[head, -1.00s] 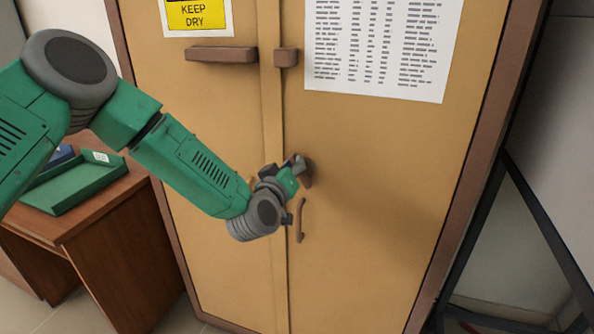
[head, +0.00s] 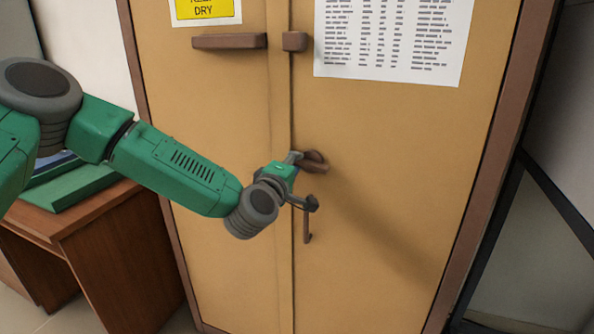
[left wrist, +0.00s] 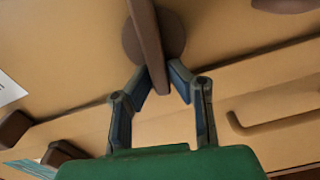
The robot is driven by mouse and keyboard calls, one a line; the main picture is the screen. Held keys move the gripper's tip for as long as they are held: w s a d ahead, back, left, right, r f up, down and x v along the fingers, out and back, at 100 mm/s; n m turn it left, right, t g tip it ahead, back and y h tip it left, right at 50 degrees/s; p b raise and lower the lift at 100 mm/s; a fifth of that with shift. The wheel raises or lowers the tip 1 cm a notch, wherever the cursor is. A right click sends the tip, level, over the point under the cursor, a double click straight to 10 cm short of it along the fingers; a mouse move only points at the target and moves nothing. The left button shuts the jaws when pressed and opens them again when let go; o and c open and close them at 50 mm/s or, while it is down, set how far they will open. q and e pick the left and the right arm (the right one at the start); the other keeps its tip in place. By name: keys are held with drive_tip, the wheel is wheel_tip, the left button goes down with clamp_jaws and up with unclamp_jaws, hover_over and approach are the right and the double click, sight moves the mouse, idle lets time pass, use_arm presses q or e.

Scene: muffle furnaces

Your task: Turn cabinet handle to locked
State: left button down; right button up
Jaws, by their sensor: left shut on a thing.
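The cabinet (head: 390,170) is tan with brown edges and two doors. The round base (left wrist: 174,38) shows behind the bar. My right gripper is not in view.
A thin brown pull handle (head: 307,226) hangs just below the gripper. A brown bar (head: 229,41) and block (head: 294,41) are higher up. A wooden desk (head: 110,250) with a green tray (head: 75,188) stands left. A dark frame (head: 500,225) stands right.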

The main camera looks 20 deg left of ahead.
use_arm(q)
drive_tip(key=shift+s+f+n+b, duration=0.1)
drive_tip(key=shift+f+n+b, duration=0.45)
drive_tip(key=shift+n, duration=0.35)
drive_tip(key=c, duration=1.5)
unclamp_jaws()
drive_tip(key=shift+c, duration=0.2)
drive_tip(key=shift+a, duration=0.1)
drive_tip(key=shift+r, duration=0.15)
drive_tip(key=s, duration=1.1)
drive_tip(key=shift+s+a, duration=0.3)
drive_tip(key=shift+s, duration=0.05)
